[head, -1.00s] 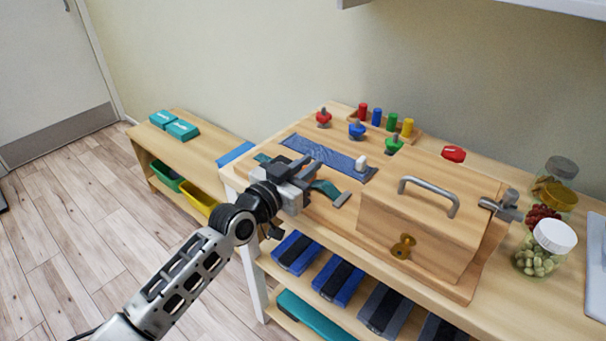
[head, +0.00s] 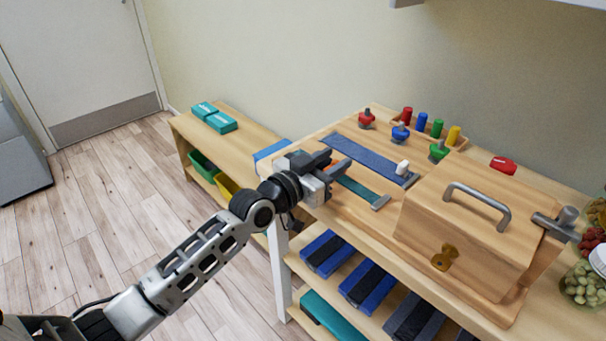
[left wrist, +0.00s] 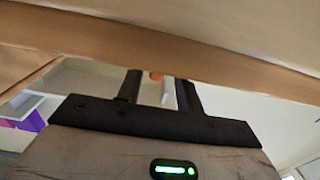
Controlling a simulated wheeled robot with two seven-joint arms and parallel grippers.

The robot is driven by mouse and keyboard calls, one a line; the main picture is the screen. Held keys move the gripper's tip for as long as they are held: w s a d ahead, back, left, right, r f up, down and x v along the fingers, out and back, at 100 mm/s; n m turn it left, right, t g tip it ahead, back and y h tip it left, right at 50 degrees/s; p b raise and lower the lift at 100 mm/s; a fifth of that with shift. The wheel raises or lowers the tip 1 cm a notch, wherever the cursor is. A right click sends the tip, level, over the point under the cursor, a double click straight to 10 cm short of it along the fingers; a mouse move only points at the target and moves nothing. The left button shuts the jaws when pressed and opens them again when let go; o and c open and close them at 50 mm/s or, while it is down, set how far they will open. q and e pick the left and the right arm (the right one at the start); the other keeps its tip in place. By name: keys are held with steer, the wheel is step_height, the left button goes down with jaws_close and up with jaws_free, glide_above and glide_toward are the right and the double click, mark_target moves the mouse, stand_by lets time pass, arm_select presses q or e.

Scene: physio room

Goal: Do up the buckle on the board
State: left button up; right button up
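The wooden board (head: 312,150) lies on the table and carries a teal strap (head: 356,187) with a grey metal piece (head: 380,202) at its right end. An orange piece (head: 334,168) shows beside the strap's left part, partly hidden by my left gripper (head: 341,160). I cannot tell whether the buckle is fastened. My left gripper is over the strap's left part, its fingers apart. In the left wrist view, a small orange patch (left wrist: 156,76) and a pale piece (left wrist: 165,92) show between the fingers; contact is unclear. My right gripper is out of view.
A wooden box (head: 455,235) with a metal handle and brass catch stands right of the strap. A blue strip (head: 365,158) with a white piece (head: 402,168) lies behind it. Coloured knobs and pegs (head: 421,122) are farther back. Jars (head: 583,283) stand at right.

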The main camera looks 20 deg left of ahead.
arm_select(q)
steer(key=v, duration=1.5)
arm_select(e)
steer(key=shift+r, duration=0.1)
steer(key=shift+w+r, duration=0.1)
